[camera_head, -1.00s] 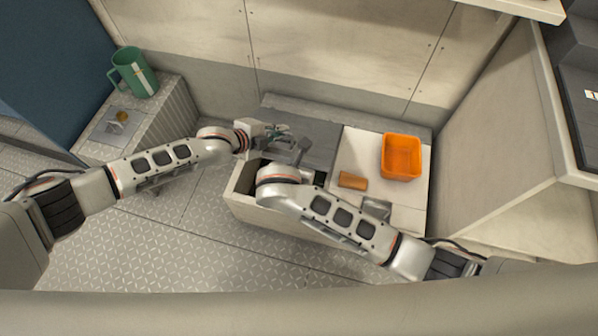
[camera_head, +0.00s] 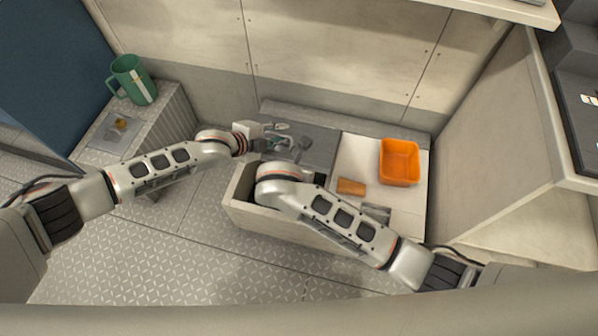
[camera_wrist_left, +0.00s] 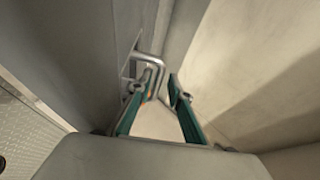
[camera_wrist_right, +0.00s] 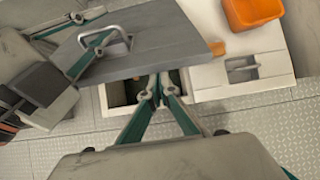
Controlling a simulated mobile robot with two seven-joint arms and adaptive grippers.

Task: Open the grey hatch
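The grey hatch (camera_head: 318,143) is a flat grey panel over the left part of a white locker, partly hidden by my arms. In the right wrist view the hatch (camera_wrist_right: 165,42) stands raised at its front edge, with an opening under it. Its metal loop handle (camera_wrist_right: 118,46) also shows in the left wrist view (camera_wrist_left: 152,62). My left gripper (camera_head: 279,134) is at the handle, its fingertips apart with the bar close by the left finger (camera_wrist_left: 163,88). My right gripper (camera_wrist_right: 159,84) has its fingertips together, empty, at the opening by the raised edge.
An orange bin (camera_head: 400,162) and a brown block (camera_head: 351,186) sit on the white lid (camera_head: 372,152) to the right. A green mug (camera_head: 134,80) stands on a bench at the left. Walls close in behind and at right; the patterned floor (camera_head: 180,250) in front is free.

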